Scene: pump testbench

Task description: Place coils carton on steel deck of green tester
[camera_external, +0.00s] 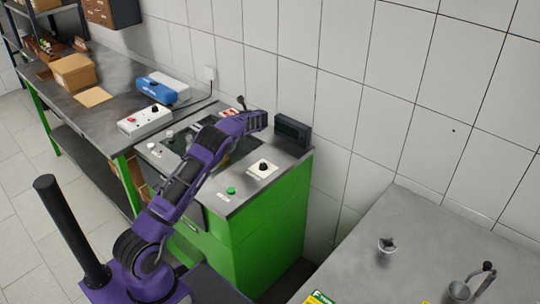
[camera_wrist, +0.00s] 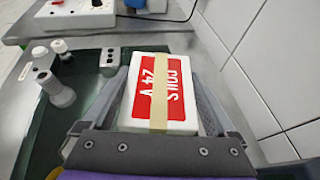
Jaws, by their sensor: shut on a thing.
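The coils carton (camera_wrist: 163,85) is a white box with a red "COILS 24 V" label and a tan tape strip. My gripper (camera_wrist: 158,76) is shut on it, one finger along each side. In the outside view my arm reaches over the green tester (camera_external: 262,222), and a small red-and-white patch of the carton (camera_external: 228,112) shows behind my wrist. The grey steel deck (camera_external: 228,205) tops the tester.
White posts (camera_wrist: 60,92) stand left of the carton. A black box (camera_external: 293,130), a knob plate (camera_external: 262,169) and a green button (camera_external: 231,190) occupy the deck's right part. The tiled wall (camera_wrist: 265,60) is close on the right. A switch box (camera_external: 145,121) sits on the adjoining bench.

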